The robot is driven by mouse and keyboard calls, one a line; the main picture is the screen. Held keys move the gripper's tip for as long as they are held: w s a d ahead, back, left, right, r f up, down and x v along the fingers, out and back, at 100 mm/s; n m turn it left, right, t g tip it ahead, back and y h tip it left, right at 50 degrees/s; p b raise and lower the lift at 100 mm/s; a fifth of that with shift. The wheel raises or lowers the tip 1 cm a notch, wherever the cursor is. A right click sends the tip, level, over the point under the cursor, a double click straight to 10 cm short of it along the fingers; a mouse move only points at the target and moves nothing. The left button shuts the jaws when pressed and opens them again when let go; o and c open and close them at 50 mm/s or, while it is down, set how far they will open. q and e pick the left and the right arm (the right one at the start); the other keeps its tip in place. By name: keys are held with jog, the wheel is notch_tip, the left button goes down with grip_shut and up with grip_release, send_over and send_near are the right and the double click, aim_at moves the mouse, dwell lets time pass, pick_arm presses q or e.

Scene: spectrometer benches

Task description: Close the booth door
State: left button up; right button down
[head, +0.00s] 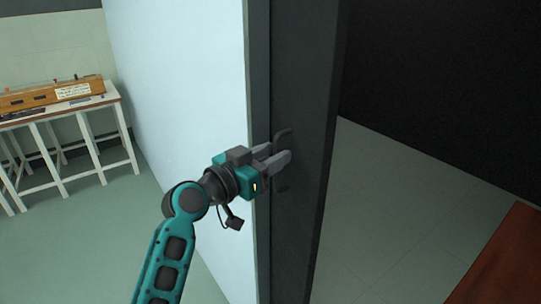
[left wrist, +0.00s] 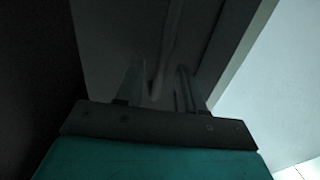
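The booth door (head: 305,120) is a dark grey panel standing upright in the middle of the head view, seen at a steep angle beside the pale wall. It carries a dark handle (head: 283,134), whose middle is hidden behind my left gripper (head: 282,156). The left gripper is at the handle, with its two grey fingers apart. In the left wrist view the fingers (left wrist: 158,88) stand apart, with the slim handle bar (left wrist: 172,45) running down towards the gap between them. That view is dark, and I cannot tell whether they touch the bar. My right gripper is not in view.
A pale wall (head: 190,80) stands left of the door. A white-legged table (head: 62,116) with a wooden instrument (head: 50,94) is at the far left. Right of the door lie a dark interior with bare floor (head: 390,200) and a reddish-brown surface (head: 510,265).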

pick_arm(q)
grip_shut()
jog(key=shift+d, duration=0.1)
dwell(0.6)
